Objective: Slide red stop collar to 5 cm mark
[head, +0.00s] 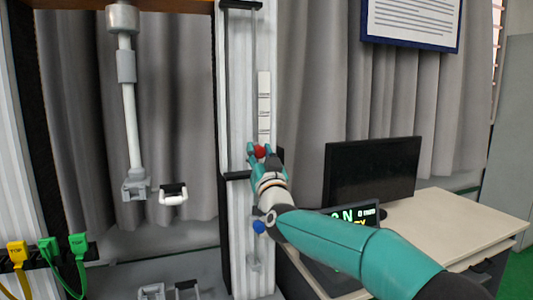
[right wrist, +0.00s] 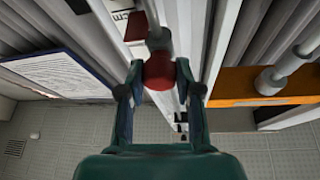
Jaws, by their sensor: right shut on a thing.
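The red stop collar (head: 260,152) is on the vertical rail (head: 236,90) at mid height in the head view, below a white scale strip (head: 264,100). My right gripper (head: 257,155) is shut on the collar. In the right wrist view the red collar (right wrist: 158,72) sits between the two fingers of my right gripper (right wrist: 157,75), with a grey rod end just beyond it. The scale's marks are too small to read in the head view. My left gripper is not in view.
A blue knob (head: 259,227) is lower on the rail. A dark monitor (head: 372,170) and a small display (head: 352,213) stand on the desk (head: 470,212) at right. A grey hanging column (head: 130,100) and yellow and green plugs (head: 48,248) are at left.

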